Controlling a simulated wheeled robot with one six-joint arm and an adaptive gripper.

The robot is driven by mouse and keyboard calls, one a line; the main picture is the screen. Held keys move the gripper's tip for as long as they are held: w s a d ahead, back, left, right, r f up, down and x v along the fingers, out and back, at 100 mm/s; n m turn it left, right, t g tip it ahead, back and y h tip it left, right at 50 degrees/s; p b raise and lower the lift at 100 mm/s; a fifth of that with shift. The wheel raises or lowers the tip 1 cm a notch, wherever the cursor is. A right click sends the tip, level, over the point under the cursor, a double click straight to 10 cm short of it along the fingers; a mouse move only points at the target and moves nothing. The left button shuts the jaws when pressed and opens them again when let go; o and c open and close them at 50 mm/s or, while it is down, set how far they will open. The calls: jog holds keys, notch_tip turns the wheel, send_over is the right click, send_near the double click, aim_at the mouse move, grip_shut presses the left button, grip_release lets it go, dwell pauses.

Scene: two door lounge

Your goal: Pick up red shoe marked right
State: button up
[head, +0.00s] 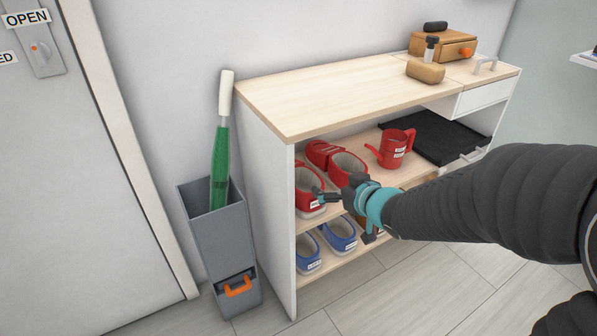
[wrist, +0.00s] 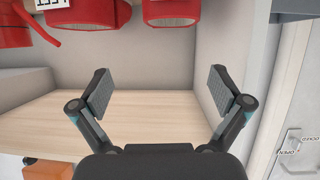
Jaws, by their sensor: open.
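Two red shoes stand side by side on the upper shelf of the open unit in the head view: one at the left (head: 308,181), close to the side panel, and one beside it (head: 338,160). Both have small white labels or soles that I cannot read clearly, so I cannot tell which is marked right. My gripper (head: 343,212) is in front of the shelves near the red shoes, partly covering them. In the wrist view my gripper (wrist: 160,85) is open and empty, with red shoes (wrist: 170,10) cut off at the top edge.
Blue shoes (head: 340,234) stand on the lower shelf. A grey bin (head: 215,240) with a green umbrella (head: 219,165) stands left. The wooden top (head: 330,95) is mostly clear.

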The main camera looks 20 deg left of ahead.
send_over(303, 194)
jog(key=s+d, duration=0.3)
jog(key=f, duration=0.3)
jog(key=shift+s+d+f+n+g+y+b, duration=0.2)
jog(key=shift+f+n+g+y+b, duration=0.1)
jog(key=shift+f+y, duration=0.1)
jog(key=w+a+f, duration=0.2)
jog(key=f, duration=0.1)
jog(key=shift+w+a, duration=0.4)
jog(key=shift+w+a+f, duration=0.15)
jog(key=shift+w+a, duration=0.15)
jog(key=c, duration=1.1)
